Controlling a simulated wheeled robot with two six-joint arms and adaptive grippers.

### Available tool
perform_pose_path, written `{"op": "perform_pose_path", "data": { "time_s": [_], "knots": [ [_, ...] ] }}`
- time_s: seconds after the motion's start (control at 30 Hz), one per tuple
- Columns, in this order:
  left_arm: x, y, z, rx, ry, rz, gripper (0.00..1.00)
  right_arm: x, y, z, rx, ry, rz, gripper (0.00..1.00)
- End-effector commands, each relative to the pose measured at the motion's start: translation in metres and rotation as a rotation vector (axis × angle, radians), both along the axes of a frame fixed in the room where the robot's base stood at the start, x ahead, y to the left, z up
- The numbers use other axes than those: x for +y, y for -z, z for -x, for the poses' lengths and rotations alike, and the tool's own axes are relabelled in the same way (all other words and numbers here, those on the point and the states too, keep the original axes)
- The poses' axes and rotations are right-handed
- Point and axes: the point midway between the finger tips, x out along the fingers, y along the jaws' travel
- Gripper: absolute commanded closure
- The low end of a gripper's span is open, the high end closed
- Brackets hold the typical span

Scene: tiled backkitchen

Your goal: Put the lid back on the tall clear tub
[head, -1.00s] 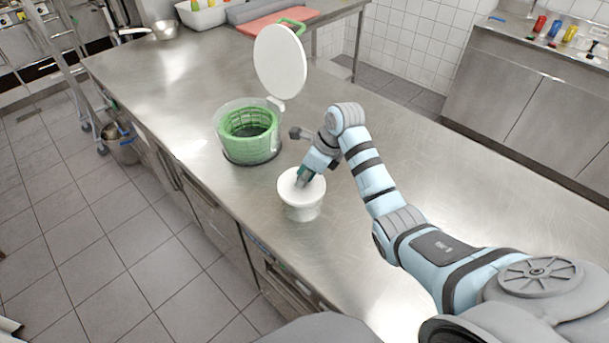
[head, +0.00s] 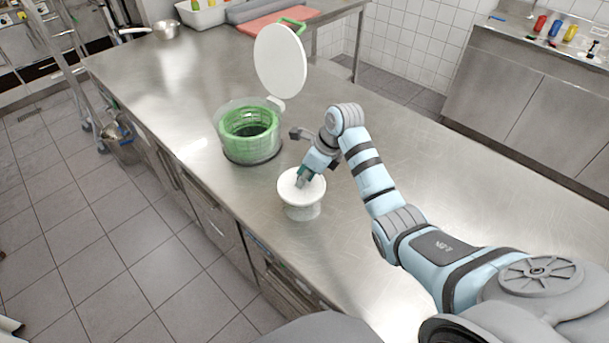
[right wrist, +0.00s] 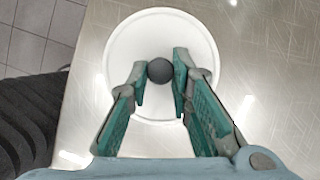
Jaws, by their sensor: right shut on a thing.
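A round white lid (right wrist: 185,40) with a dark knob (right wrist: 160,70) fills the middle of the right wrist view. In the head view the lid (head: 289,187) lies level over a pale, partly see-through tub (head: 303,211) near the counter's front edge. The lid hides the tub's rim, so I cannot tell whether it is seated or just above. My right gripper (head: 302,181) points down at the lid's middle. In the right wrist view its fingers (right wrist: 160,76) are on both sides of the knob, shut on it. My left gripper is not in view.
A clear container (head: 250,151) with a green basket (head: 250,122) stands behind and left of the tub, its large white lid (head: 280,60) raised. A steel pan (head: 166,30) and a white bin (head: 203,16) are at the back. The steel counter (head: 450,190) is clear to the right.

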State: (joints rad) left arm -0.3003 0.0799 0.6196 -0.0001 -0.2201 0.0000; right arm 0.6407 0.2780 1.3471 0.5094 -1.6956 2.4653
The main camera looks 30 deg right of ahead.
Motion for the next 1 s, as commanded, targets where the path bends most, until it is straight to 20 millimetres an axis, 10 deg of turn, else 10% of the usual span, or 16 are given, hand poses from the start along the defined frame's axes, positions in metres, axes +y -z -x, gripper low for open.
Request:
{"op": "perform_pose_path", "data": {
  "time_s": [0.3,0.33,0.47,1.0],
  "knots": [
    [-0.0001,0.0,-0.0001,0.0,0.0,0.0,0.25,-0.0001,0.0003,0.0003,0.0,0.0,0.0,0.97],
    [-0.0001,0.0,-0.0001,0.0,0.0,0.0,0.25,-0.0001,0.0003,0.0003,0.0,0.0,0.0,0.79],
    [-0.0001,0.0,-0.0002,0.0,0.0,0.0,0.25,-0.0001,0.0003,0.0003,0.0,0.0,0.0,0.58],
    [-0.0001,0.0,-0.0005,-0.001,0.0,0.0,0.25,-0.0001,0.0004,0.0004,0.0,0.0,0.0,0.37]
  ]
}}
